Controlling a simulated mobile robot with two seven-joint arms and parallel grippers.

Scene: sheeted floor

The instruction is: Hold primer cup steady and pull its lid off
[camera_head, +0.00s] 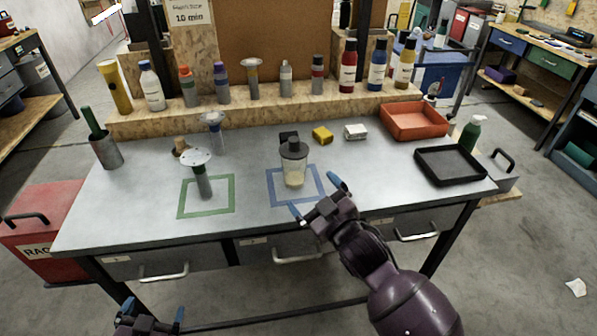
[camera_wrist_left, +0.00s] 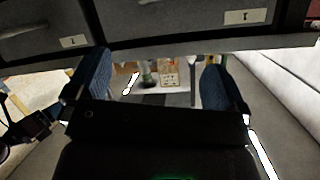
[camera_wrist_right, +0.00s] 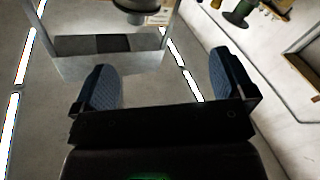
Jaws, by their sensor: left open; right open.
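The primer cup (camera_head: 294,172) is a clear cup with pale contents, standing upright in the blue taped square (camera_head: 272,192) on the bench. Its dark lid (camera_head: 293,149) is on top. The cup's underside region shows only partly at the top of the right wrist view, where a dark round shape (camera_wrist_right: 135,8) appears. My right gripper (camera_head: 318,202) is open and empty, at the front right of the cup and apart from it. My left gripper (camera_head: 150,312) is open and empty, low in front of the bench's left side, below the top.
A disc-topped tool (camera_head: 201,180) stands in the green taped square (camera_head: 181,210). A black tray (camera_head: 450,182), red bin (camera_head: 414,133), yellow block (camera_head: 322,135) and white box (camera_head: 356,132) lie right and behind. Several bottles line the rear shelf. Drawer handles (camera_head: 298,257) jut from the front.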

